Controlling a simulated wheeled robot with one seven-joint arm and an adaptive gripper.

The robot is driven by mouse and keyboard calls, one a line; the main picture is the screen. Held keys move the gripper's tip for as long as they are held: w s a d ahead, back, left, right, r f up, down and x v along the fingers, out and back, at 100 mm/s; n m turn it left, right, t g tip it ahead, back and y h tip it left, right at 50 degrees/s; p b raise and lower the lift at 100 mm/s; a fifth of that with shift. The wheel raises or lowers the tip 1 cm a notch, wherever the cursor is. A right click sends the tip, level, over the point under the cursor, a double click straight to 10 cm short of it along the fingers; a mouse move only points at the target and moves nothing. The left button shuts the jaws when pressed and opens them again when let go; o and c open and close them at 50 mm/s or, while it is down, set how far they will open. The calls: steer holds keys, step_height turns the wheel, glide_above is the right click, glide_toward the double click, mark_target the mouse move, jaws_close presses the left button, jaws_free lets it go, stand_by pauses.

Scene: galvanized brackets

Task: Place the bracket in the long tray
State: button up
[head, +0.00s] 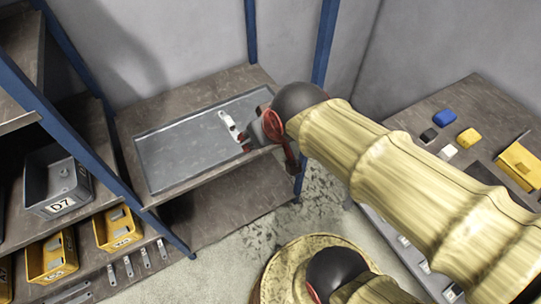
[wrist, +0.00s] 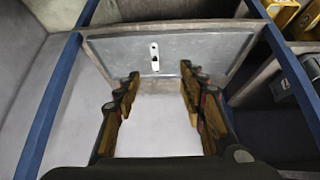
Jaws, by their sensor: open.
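The long tray (head: 180,151) is a shallow grey metal tray on a brown shelf board between blue posts. It also shows in the wrist view (wrist: 210,50). A light metal bracket (wrist: 154,57) with dark holes lies in the tray, near its right side in the head view (head: 228,124). My gripper (head: 250,136) is at the tray's right end in the head view, close to the bracket. In the wrist view its two fingers (wrist: 157,88) are spread, with nothing between them, and the bracket shows beyond the tips. Whether the fingers touch the tray cannot be told.
A grey bin marked D7 (head: 60,207) and yellow bins (head: 52,262) with brackets stand on shelves at left. Blue posts (head: 324,40) flank the tray shelf. A table at right (head: 490,105) holds small blue, black, white and yellow blocks and a yellow bin (head: 519,165).

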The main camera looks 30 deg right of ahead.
steer(key=s+a+r+g, duration=0.1)
steer(key=s, duration=0.6)
steer(key=shift+s+r, duration=0.15)
steer(key=shift+s, duration=0.1)
stand_by(0.7)
